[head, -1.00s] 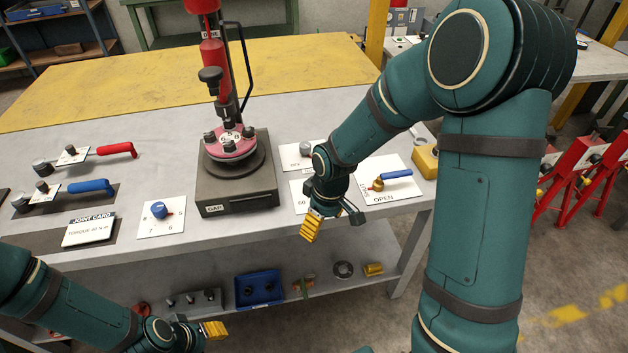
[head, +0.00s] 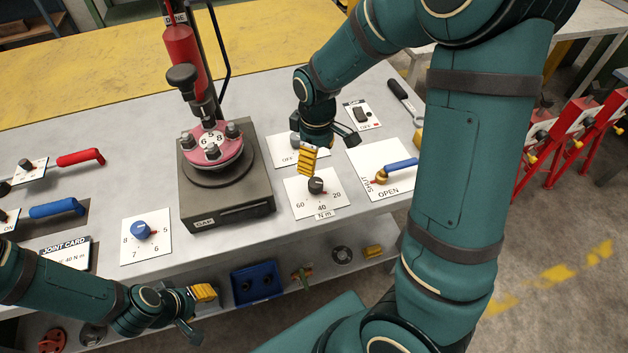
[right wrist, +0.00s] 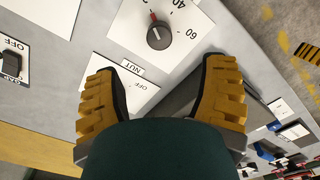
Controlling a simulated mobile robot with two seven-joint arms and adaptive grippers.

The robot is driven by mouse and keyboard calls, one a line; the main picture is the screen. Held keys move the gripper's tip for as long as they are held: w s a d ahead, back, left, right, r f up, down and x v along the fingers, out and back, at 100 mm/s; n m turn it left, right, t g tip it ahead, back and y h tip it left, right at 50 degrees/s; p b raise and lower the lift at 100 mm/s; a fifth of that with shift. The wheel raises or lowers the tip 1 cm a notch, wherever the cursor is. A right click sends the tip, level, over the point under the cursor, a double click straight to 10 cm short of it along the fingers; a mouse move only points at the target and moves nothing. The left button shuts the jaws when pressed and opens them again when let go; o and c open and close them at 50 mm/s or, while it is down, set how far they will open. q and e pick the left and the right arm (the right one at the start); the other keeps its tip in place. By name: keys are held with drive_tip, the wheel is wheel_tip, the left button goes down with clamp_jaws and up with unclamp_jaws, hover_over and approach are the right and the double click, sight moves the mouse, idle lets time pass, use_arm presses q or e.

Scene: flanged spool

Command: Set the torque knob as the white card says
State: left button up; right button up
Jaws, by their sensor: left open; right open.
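The black torque knob (head: 316,186) sits on a white plate (head: 294,190) marked 60, 40, 20 and N m. In the right wrist view the knob (right wrist: 160,35) has a red pointer turned away from 60, past 40, towards the 20 side. The white joint card (head: 75,253) lies at the left and reads 40 N m; my left arm partly hides it. My right gripper (head: 316,152) is open and empty, above the bench just behind the knob, apart from it; its fingers also show in the right wrist view (right wrist: 165,82). My left gripper (head: 198,306) is open and empty before the bench's front edge.
A blue knob (head: 141,230) on a numbered plate and a dark fixture (head: 228,208) with a pink flanged spool (head: 213,150) stand left of the torque knob. A blue-handled valve (head: 398,166) is close at right. Another plate (head: 281,151) lies behind, partly under my right gripper.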

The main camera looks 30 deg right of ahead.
sight(316, 182)
wheel_tip(316, 182, down, 11)
drive_tip(key=shift+w+r+b, duration=0.15)
drive_tip(key=shift+b, duration=0.8)
drive_tip(key=c, duration=1.2)
